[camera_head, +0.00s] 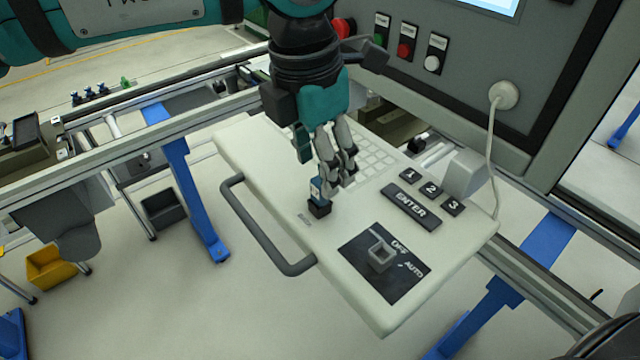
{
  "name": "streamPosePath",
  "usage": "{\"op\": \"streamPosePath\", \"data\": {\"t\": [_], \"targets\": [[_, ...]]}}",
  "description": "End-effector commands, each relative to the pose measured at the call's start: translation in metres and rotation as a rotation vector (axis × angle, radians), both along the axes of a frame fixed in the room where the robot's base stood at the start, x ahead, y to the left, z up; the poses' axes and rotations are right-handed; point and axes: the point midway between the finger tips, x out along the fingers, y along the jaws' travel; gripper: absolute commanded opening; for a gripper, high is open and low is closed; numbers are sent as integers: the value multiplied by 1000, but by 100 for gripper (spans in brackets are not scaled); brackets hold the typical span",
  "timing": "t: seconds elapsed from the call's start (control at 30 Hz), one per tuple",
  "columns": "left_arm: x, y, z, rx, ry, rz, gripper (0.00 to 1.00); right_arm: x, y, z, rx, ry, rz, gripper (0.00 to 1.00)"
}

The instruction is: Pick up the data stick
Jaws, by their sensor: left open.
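The data stick (319,197) is a small upright piece, blue with a pale mark and a dark base. It stands on the pale control console (370,313), near its left edge. My left gripper (338,182) reaches down from above with its fingers open, right at the stick. One finger overlaps the stick's upper right side, so I cannot tell whether they touch. The stick's top is partly hidden by the gripper. My right gripper is not in view.
A dark rotary switch (381,253) marked OFF and AUTO and an ENTER key (411,201) lie to the right. A dark handle (268,232) runs along the console's left side.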

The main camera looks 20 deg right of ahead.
Motion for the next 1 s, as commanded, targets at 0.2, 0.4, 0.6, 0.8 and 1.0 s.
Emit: {"op": "streamPosePath", "data": {"t": [0.2,0.4,0.6,0.8,1.0], "targets": [[1,0,-30,2,3,0,52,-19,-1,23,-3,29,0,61],[2,-1,-42,0,0,1,52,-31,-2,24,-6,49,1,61],[2,-1,-42,0,0,1,45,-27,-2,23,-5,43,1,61],[2,-1,-42,0,0,1,19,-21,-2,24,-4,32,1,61],[2,-1,-42,0,0,1,8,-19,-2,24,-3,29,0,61]]}}
